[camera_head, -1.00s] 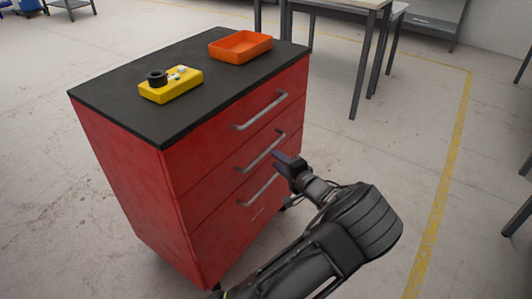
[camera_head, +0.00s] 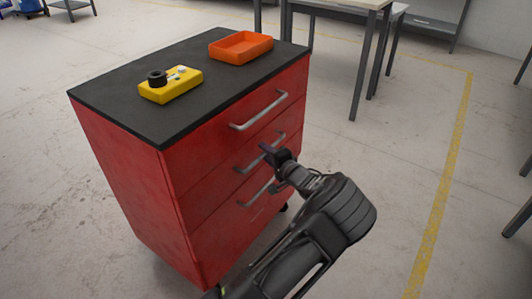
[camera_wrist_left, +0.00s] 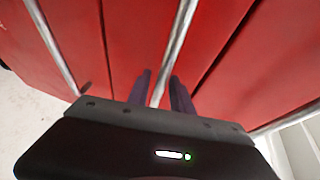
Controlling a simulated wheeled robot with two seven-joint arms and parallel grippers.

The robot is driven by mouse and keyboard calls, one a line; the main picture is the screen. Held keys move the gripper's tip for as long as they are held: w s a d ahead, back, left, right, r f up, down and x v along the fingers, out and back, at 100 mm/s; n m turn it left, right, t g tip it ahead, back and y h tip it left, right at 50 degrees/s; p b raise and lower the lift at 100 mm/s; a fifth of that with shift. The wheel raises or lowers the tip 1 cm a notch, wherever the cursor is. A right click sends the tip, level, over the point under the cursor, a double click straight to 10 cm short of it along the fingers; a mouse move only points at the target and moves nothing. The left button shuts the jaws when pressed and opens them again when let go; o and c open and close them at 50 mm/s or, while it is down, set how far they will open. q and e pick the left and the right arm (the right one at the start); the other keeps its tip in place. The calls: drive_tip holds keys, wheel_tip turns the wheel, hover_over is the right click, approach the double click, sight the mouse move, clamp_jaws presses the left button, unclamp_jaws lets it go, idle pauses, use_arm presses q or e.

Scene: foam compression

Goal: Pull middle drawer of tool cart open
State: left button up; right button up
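The red tool cart (camera_head: 125,170) has three stacked drawers with grey bar handles, and all look closed. The middle drawer's handle (camera_head: 243,167) is partly hidden behind my left gripper (camera_head: 268,150). In the left wrist view the middle handle (camera_wrist_left: 174,45) runs between the two dark fingers of my left gripper (camera_wrist_left: 160,85). A small gap shows between the fingers and the bar, so the gripper looks open around the handle. The top drawer's handle (camera_head: 258,112) and the bottom drawer's handle (camera_head: 257,193) are clear of the fingers. My right gripper is out of view.
The black cart top (camera_head: 120,100) carries a yellow box (camera_head: 185,87) with a black knob and an orange tray (camera_head: 240,58). A table (camera_head: 357,95) stands behind the cart. Open concrete floor (camera_head: 415,130) with a yellow line lies to the right.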

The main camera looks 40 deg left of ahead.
use_arm(q)
clamp_jaws()
idle(1.1)
